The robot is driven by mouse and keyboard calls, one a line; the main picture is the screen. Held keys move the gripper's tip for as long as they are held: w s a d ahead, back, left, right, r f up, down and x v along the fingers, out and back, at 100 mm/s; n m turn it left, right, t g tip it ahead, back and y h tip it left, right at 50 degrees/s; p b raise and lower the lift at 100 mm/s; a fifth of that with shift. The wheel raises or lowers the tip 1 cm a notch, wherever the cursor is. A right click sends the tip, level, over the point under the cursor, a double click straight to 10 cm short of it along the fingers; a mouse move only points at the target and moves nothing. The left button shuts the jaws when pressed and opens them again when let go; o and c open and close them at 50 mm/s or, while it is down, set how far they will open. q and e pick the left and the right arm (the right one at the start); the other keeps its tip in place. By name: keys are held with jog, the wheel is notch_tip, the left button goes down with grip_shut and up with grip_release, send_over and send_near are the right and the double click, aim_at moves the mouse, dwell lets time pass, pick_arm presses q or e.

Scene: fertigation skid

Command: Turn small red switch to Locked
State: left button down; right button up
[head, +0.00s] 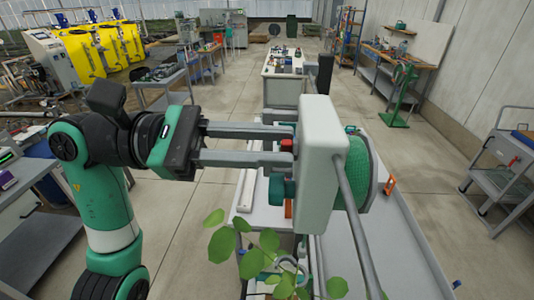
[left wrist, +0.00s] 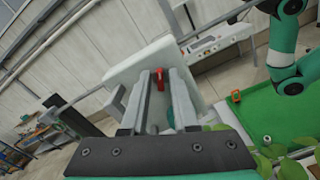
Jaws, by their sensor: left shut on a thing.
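The small red switch (head: 287,145) sticks out of the left side of a pale upright box (head: 322,165). My left gripper (head: 285,146) reaches in from the left, with its two long grey fingers around the switch. It is shut on the red switch. In the left wrist view the red switch (left wrist: 158,79) shows between the finger ends, against the face of the pale box (left wrist: 135,72). The fingers hide part of the switch. I cannot read any Locked marking or tell the switch's setting. My right gripper is not in view.
A teal knob (head: 276,189) sits on the box just below the fingers. A green round reel (head: 357,170) is behind the box, and a grey pole slants past it. Leafy plants (head: 243,242) stand below. A workbench (head: 285,64) is farther back, with open floor to either side.

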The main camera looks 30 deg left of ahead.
pick_arm(q)
jog(key=m+b, duration=0.1)
jog(key=m, duration=0.3)
jog(key=shift+s+b, duration=0.1)
jog(key=shift+b, duration=0.2)
jog(key=shift+m, duration=0.3)
jog(key=c, duration=0.9)
grip_release()
jog(key=shift+c, duration=0.2)
jog(key=v, duration=1.1)
jog(key=shift+a+b, duration=0.3)
jog(key=shift+b, duration=0.1)
